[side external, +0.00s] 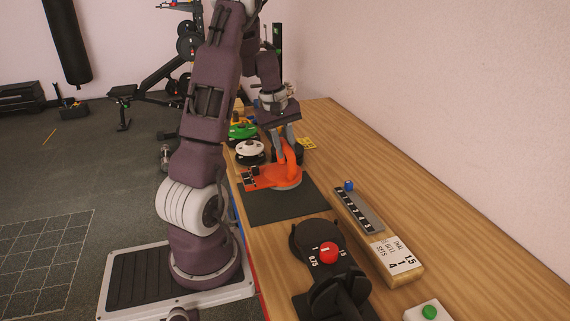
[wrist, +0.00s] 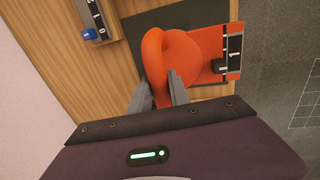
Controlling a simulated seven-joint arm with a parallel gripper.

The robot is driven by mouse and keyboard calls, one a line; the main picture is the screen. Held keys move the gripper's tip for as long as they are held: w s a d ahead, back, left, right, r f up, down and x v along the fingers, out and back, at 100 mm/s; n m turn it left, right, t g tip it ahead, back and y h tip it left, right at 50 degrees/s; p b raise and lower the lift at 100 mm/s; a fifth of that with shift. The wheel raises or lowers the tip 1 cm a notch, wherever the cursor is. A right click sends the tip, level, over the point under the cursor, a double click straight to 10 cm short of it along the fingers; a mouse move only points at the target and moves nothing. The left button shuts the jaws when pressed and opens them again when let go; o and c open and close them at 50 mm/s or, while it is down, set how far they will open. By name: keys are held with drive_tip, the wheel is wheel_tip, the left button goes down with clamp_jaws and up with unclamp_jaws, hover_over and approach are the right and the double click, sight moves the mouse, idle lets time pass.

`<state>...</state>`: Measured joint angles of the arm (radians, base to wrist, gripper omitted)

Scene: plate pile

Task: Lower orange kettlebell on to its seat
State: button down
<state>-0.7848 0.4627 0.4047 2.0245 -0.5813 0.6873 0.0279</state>
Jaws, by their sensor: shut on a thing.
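The orange kettlebell (side external: 289,160) is low over an orange base (side external: 262,180) on the dark mat. In the wrist view its handle loop (wrist: 152,60) and rounded body (wrist: 187,50) show. The base (wrist: 207,38) extends to the right there, with a black scale strip at its end. My gripper (side external: 287,143) points down and is shut on the kettlebell handle; its two grey fingers (wrist: 162,92) flank the handle in the wrist view. The kettlebell body hides the seat beneath it, so I cannot tell whether it touches or hovers just above.
The dark mat (side external: 267,207) has free room in front. A black dial unit with a red knob (side external: 328,252) stands nearer the camera. A scale block with a blue slider (side external: 349,186) lies to the right. White (side external: 250,149) and green (side external: 242,131) items stand behind.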

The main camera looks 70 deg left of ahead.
wheel_tip(320, 180, up, 3)
drive_tip(key=shift+w+r, duration=0.1)
drive_tip(key=shift+w+d+r, duration=0.25)
drive_tip(key=shift+d+r, duration=0.15)
drive_tip(key=shift+d, duration=0.35)
drive_tip(key=w+d, duration=0.2)
drive_tip(key=d, duration=1.7)
drive_tip(key=shift+d+f, duration=0.25)
drive_tip(key=shift+f, duration=0.05)
drive_tip(key=shift+f, duration=0.1)
drive_tip(key=shift+f, duration=0.8)
drive_tip(key=shift+f, duration=0.6)
